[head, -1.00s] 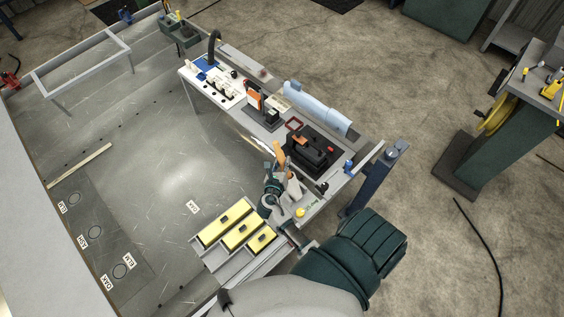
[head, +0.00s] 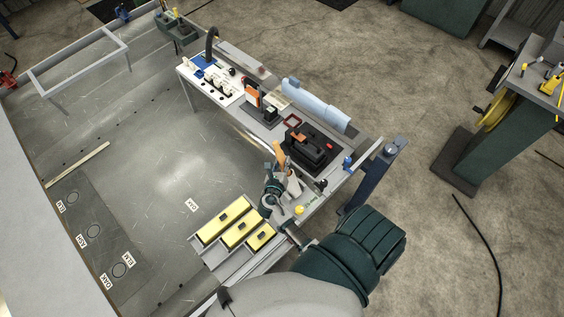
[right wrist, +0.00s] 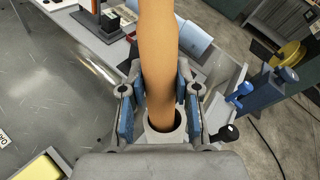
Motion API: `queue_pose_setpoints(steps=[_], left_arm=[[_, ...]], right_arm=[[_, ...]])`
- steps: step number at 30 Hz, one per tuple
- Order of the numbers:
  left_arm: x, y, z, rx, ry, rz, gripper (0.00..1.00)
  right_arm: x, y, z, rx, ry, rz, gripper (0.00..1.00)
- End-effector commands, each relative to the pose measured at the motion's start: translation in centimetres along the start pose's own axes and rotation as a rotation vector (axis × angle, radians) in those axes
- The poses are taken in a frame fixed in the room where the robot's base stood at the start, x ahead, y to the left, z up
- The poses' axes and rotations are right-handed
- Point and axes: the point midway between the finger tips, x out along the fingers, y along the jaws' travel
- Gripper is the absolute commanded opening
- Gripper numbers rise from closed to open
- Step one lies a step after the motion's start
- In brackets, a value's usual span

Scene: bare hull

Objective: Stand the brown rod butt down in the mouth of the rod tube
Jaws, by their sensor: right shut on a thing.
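The brown rod (head: 279,154) stands up from my right gripper (head: 277,184) at the near end of the bench. In the right wrist view the rod (right wrist: 159,70) runs between the blue-padded fingers of my right gripper (right wrist: 160,105), which is shut on it. Just below the fingers is the dark round mouth of the rod tube (right wrist: 178,141), with a pale grey rim. The rod's lower end lies within the mouth's outline; how deep it sits is hidden. My left gripper is not in view.
A black case (head: 313,148) stands close behind the rod on the bench. Yellow boxes (head: 224,219) lie in a grey tray left of my right arm. A blue post (head: 372,177) stands at the bench's right end. The metal floor (head: 150,180) to the left is mostly clear.

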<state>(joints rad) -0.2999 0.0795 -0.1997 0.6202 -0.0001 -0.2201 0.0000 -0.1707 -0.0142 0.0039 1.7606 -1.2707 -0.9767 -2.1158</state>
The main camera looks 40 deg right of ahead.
Motion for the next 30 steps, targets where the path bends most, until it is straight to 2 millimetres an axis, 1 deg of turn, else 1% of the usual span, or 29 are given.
queue_pose_setpoints(steps=[30], left_arm=[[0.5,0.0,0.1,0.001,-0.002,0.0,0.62]], right_arm=[[0.0,0.0,-1.5,0.0,-0.002,0.0,0.0]])
